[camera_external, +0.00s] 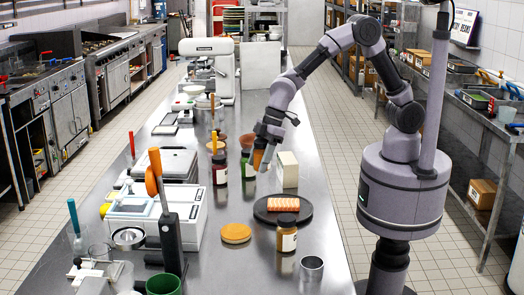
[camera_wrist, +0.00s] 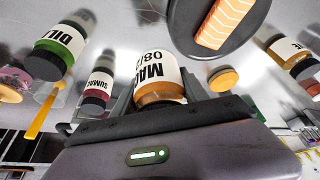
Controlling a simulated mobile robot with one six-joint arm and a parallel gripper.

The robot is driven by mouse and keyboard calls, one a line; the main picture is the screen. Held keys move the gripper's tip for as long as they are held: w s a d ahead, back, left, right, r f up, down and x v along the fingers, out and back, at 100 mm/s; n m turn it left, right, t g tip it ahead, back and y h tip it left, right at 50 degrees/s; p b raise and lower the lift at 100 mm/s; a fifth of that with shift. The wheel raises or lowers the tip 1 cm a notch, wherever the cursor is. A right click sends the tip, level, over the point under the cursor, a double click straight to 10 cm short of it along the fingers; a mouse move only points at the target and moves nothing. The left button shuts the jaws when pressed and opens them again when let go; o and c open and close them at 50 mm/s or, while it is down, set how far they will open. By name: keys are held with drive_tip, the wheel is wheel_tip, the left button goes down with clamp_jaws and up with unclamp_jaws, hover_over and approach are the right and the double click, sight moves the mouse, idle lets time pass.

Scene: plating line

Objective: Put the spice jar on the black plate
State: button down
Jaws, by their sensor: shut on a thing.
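A spice jar (camera_wrist: 155,68) with a white label reading "MA…" and an amber-brown body sits between my jaws. In the external view the jar (camera_external: 258,159) shows as an orange-brown shape under my gripper (camera_external: 262,150), held above the counter. My gripper is shut on it. The black plate (camera_external: 262,214) lies on the counter, in front of and a little right of the held jar in the external view. An orange-and-white striped salmon piece (camera_external: 283,204) lies on it. The plate (camera_wrist: 246,40) also shows at the top right of the wrist view, apart from the jar.
Another jar (camera_external: 287,239) stands close in front of the plate. Dill (camera_external: 248,168) and sumac (camera_external: 220,172) jars stand left of my gripper. A white box (camera_external: 287,170) stands just behind the plate. A round orange-yellow disc (camera_external: 236,233) and a metal cup (camera_external: 312,268) are nearby.

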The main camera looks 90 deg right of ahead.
drive_tip(key=s+a+n+g+y, duration=0.3)
drive_tip(key=s+n, duration=0.7)
drive_tip(key=s, duration=1.1)
hover_over(283, 205)
drive_tip(key=d, duration=0.1)
drive_tip(key=shift+s+d+f+n+h+b, duration=0.1)
drive_tip(key=shift+f+n+h+b, duration=0.15)
drive_tip(key=shift+f, duration=0.35)
drive_tip(key=shift+s+d+f+n+h+b, duration=0.1)
drive_tip(key=shift+f+n+h+b, duration=0.1)
drive_tip(key=shift+f, duration=0.4)
drive_tip(key=shift+w+a+f, duration=0.15)
drive_tip(key=shift+f, duration=0.2)
drive_tip(key=shift+f+b, duration=0.7)
drive_tip(key=shift+f, duration=0.7)
drive_tip(key=shift+f, duration=0.15)
drive_tip(key=c, duration=0.6)
unclamp_jaws()
